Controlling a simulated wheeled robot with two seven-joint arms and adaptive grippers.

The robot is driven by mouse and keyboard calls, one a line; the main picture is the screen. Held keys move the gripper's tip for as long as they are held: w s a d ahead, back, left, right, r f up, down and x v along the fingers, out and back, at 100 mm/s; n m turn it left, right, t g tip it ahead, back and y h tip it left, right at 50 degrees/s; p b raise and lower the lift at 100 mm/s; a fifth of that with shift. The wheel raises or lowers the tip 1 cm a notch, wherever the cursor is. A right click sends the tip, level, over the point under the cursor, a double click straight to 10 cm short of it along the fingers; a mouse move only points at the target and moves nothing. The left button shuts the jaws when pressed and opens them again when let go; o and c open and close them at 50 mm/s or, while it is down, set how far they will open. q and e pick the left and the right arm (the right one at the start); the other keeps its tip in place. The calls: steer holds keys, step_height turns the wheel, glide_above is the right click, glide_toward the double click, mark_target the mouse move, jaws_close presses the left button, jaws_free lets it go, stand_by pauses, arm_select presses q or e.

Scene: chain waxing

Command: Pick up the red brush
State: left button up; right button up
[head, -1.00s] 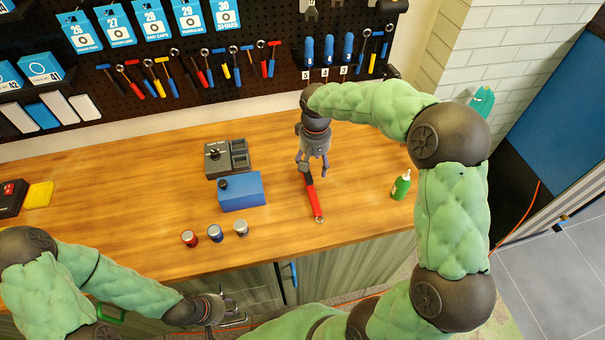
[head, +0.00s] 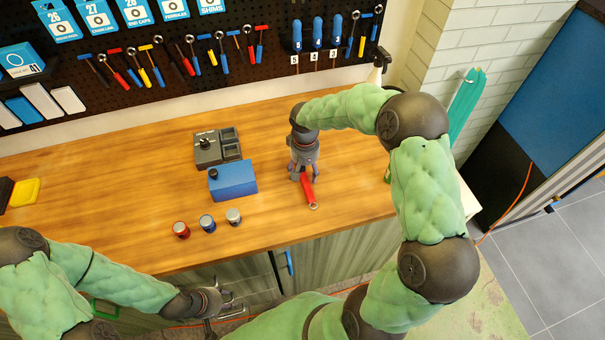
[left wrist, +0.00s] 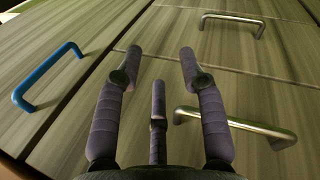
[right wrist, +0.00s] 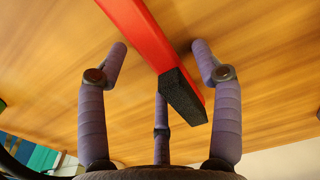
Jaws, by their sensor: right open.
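The red brush (head: 309,189) lies on the wooden bench, its lower end showing below my right gripper (head: 304,176) in the head view. In the right wrist view the brush's red handle (right wrist: 142,32) and black bristle-like end (right wrist: 181,94) pass between the open fingers of my right gripper (right wrist: 160,52). The fingers stand around it, apart from it. My left gripper (head: 222,299) hangs in front of the cabinet doors, low at the left. In the left wrist view, my left gripper (left wrist: 160,58) has its fingers spread with nothing between them.
A blue box (head: 233,181) and a dark device (head: 217,147) stand left of my right gripper. Small jars in red (head: 181,230), blue (head: 207,223) and grey (head: 234,216) stand near the front edge. Cabinet handles (left wrist: 235,125) are close to my left gripper. The bench's left middle is clear.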

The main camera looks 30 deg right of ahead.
mark_target(304, 173)
steer(key=c, duration=1.3)
steer(key=shift+o, duration=0.2)
steer(key=shift+r, duration=0.15)
steer(key=shift+r, duration=0.25)
step_height(304, 173, up, 3)
steer(key=shift+s+a+p, duration=0.1)
steer(key=shift+s+p, duration=0.05)
steer(key=shift+p, duration=0.25)
steer(key=s+r, duration=0.1)
steer(key=s+a+r, duration=0.1)
steer(key=r, duration=0.1)
steer(key=s+r+p, duration=0.1)
steer(key=r, duration=0.1)
steer(key=shift+s+a, duration=0.3)
steer(key=s+a+r, duration=0.4)
steer(key=s, duration=0.4)
steer(key=shift+s+p, duration=0.35)
steer(key=shift+s, duration=0.05)
